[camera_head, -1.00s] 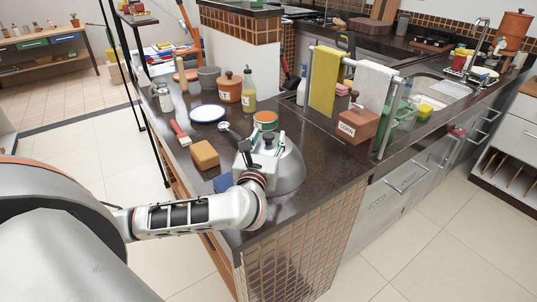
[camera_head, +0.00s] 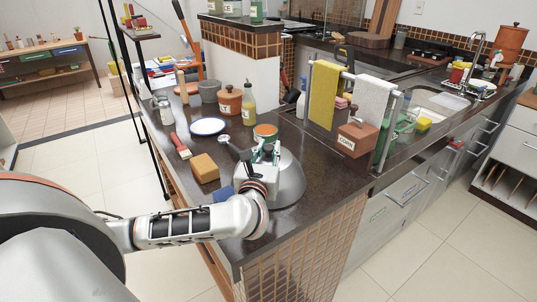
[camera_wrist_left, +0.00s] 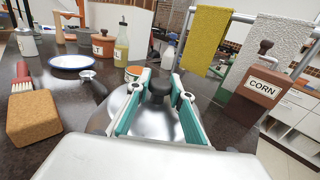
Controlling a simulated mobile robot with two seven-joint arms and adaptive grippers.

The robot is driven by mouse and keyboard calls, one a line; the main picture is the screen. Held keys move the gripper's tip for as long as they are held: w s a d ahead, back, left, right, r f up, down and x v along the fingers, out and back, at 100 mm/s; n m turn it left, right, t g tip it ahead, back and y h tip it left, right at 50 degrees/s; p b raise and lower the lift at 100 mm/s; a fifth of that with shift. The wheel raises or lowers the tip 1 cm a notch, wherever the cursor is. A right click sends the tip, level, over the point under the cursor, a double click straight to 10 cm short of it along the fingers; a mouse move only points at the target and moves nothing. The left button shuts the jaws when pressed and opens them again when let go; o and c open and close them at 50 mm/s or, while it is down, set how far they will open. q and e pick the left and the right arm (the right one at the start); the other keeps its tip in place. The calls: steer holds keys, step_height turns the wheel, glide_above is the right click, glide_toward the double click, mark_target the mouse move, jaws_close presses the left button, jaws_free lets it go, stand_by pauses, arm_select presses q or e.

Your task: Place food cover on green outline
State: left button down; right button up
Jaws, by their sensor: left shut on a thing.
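The food cover (camera_head: 289,182) is a shiny metal dome with a dark knob, standing on the dark counter near its front corner. It also shows in the left wrist view (camera_wrist_left: 158,128), with its knob (camera_wrist_left: 160,87) between the finger ends. My left gripper (camera_head: 268,153) is shut on the knob at the top of the cover, its teal-padded fingers (camera_wrist_left: 160,95) on either side. My arm hides part of the cover's front left. I see no green outline in these frames. My right gripper is not in view.
A brown sponge block (camera_head: 204,168), a red-handled brush (camera_head: 181,146) and a white plate with a blue rim (camera_head: 207,126) lie left of the cover. The CORN box (camera_head: 353,141) stands right. Counter between cover and box is clear.

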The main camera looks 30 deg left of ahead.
arm_select(q)
step_height(320, 180, up, 20)
steer(key=p, duration=0.2)
steer(key=shift+f, duration=0.2)
